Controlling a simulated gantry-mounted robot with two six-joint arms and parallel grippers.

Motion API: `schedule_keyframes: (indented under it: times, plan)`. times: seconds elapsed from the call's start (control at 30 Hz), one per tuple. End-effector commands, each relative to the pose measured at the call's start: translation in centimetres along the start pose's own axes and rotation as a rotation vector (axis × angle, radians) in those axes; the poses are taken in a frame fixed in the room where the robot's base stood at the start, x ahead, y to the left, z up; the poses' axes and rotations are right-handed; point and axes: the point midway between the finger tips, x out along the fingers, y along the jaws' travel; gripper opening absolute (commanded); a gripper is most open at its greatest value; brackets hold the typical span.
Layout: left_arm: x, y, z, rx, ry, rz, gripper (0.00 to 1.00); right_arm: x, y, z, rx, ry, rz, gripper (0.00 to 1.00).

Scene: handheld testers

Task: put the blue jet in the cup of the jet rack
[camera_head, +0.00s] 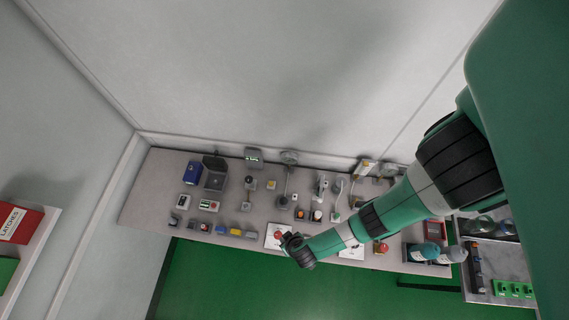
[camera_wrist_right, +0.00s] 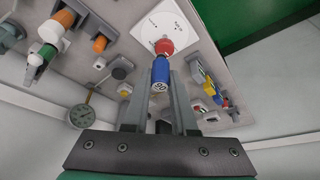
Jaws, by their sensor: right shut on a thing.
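My right gripper (camera_wrist_right: 160,80) is shut on the blue jet (camera_wrist_right: 160,71), a short blue cylinder with a pale, dotted end facing the wrist camera. A red round piece (camera_wrist_right: 164,46) shows just beyond the jet, over a white plate (camera_wrist_right: 160,24) with printed marks. I cannot tell whether the red piece touches the jet or belongs to the plate. In the head view my right gripper (camera_head: 285,240) is over the bench's front edge, beside the red piece (camera_head: 277,235); the jet is hidden there. I cannot make out the cup of the jet rack for certain. My left gripper is not in view.
The grey bench (camera_head: 150,195) carries several small testers. A dial gauge (camera_wrist_right: 81,116) shows in the wrist view. My right arm covers the bench's right part. Green floor lies in front.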

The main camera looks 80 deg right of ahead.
Motion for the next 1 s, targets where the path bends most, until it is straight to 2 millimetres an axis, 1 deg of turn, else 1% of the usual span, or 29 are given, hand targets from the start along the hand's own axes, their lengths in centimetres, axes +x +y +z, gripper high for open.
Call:
schedule_keyframes:
  times: [0.07, 0.17, 0.3, 0.57, 0.6, 0.7, 0.77, 0.83, 1.0]
  plan:
    - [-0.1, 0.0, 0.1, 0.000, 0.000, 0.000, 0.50, 0.1, 0.0, 0.0, -0.001, 0.000, 0.000, 0.00]
    - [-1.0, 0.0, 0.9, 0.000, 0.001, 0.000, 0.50, 1.2, 0.7, -0.2, 0.006, -0.002, 0.003, 0.00]
    - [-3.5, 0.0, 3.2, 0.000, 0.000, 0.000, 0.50, 3.8, 2.7, -1.5, 0.015, -0.001, 0.005, 0.00]
    - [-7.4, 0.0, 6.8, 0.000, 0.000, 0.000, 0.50, 7.6, 6.5, -4.5, 0.018, 0.002, 0.004, 0.00]
    - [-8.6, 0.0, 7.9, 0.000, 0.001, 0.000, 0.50, 9.1, 6.8, -4.4, 0.015, 0.001, 0.004, 0.00]
    - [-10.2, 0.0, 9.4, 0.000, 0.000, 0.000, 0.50, 11.1, 7.9, -4.8, 0.014, 0.001, 0.004, 0.00]
    - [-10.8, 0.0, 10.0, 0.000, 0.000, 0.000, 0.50, 12.0, 8.5, -5.1, 0.012, 0.000, 0.004, 0.00]
    - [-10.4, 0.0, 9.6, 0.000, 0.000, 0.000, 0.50, 12.1, 8.8, -5.5, 0.007, -0.001, 0.003, 0.00]
    - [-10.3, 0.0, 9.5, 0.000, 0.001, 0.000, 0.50, 12.5, 9.0, -5.7, 0.001, 0.000, 0.000, 0.00]
